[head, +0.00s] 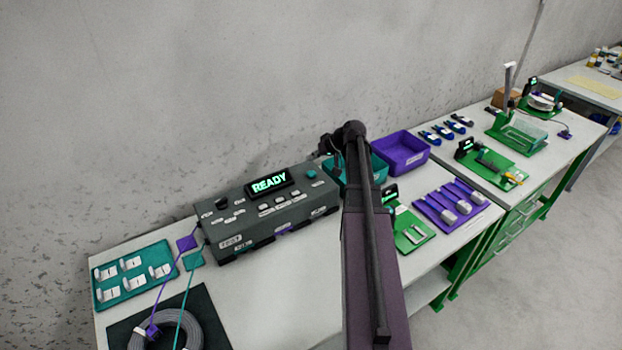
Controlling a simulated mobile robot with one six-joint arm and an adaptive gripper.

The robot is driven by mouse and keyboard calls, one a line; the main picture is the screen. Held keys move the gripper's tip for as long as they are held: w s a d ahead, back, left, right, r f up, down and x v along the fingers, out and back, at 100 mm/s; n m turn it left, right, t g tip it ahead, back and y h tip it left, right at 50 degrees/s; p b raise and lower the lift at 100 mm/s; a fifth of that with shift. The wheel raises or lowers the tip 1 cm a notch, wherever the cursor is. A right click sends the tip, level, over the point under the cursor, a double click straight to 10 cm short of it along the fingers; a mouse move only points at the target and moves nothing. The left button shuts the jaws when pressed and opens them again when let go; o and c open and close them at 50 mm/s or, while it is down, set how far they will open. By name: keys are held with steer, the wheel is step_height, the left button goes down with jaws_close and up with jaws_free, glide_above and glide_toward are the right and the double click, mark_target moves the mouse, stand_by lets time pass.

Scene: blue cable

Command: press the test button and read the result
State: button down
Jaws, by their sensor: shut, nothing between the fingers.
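The tester (265,228) is a long dark grey box on the near bench, with "TEST" on its front. Its black display (269,184) reads "READY" in bright green letters. A round teal button (311,174) sits on its top at the right end; any label by it is too small to read. My gripper (331,150) is small and dark at the end of my raised arm, right of the tester's right end. It is shut and empty, apart from the button in the picture. My arm partly hides its fingertips, and its height above the bench is unclear.
A grey cable coil (168,335) lies on a black mat, with purple and teal leads running to the tester's left end. A teal board (133,275) lies at left. Teal (368,168) and purple (402,152) bins stand behind my arm. Bare bench lies before the tester.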

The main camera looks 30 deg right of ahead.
mark_target(308, 172)
steer(key=shift+f+b, duration=1.5)
steer(key=shift+f, duration=0.35)
steer(key=shift+f, duration=0.15)
steer(key=shift+f+b, duration=0.3)
steer(key=shift+b, duration=0.15)
steer(key=shift+f+b, duration=0.5)
stand_by(1.1)
steer(key=shift+r, duration=0.15)
steer(key=shift+r+p, duration=0.8)
steer(key=shift+p, duration=0.15)
steer(key=shift+r, duration=0.1)
step_height(308, 172, up, 5)
steer(key=p, duration=0.5)
stand_by(0.3)
